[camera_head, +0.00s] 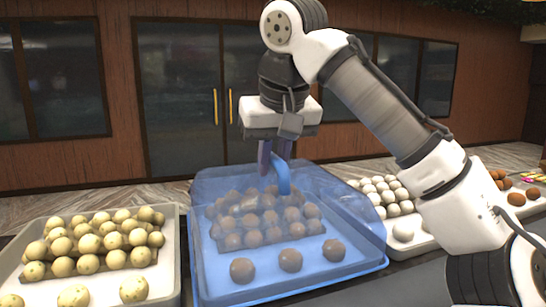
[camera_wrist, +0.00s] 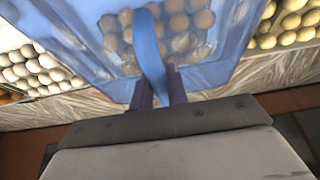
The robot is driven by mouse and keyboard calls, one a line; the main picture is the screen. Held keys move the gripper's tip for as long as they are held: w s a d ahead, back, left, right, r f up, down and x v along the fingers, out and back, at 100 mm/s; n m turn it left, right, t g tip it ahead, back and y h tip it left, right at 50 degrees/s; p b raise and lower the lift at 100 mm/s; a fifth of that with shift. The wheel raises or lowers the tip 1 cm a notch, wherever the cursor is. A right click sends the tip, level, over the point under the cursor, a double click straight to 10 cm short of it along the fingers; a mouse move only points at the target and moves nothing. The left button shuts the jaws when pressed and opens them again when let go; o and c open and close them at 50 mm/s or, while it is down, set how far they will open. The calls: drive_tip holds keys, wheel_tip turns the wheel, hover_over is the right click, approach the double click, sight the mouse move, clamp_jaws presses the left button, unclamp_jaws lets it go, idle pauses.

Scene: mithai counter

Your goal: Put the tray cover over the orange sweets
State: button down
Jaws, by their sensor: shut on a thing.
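The tray cover (camera_head: 340,205) is a see-through blue box lid with a curved blue handle (camera_head: 283,178). My gripper (camera_head: 272,165) is shut on that handle, which also shows between the fingers in the wrist view (camera_wrist: 150,50). The cover stands over the middle tray, its sides around a pile of round sweets (camera_head: 255,215) and a front row of three (camera_head: 291,260). Through the blue they look brownish, so I cannot tell their true colour. Whether the cover's lower rim touches the tray is unclear.
A tray of pale yellow sweets (camera_head: 100,240) is close on the left. White sweets (camera_head: 390,195) are close on the right, partly behind my arm. Orange-brown sweets (camera_head: 515,198) lie at the far right. A wooden wall with dark glass doors (camera_head: 180,90) stands behind.

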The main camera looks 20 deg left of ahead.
drive_tip(key=shift+f, duration=0.4)
drive_tip(key=c, duration=0.8)
unclamp_jaws()
drive_tip(key=shift+r, duration=0.1)
wheel_tip(320, 180, up, 5)
drive_tip(key=p, duration=0.5)
drive_tip(key=shift+r, duration=0.9)
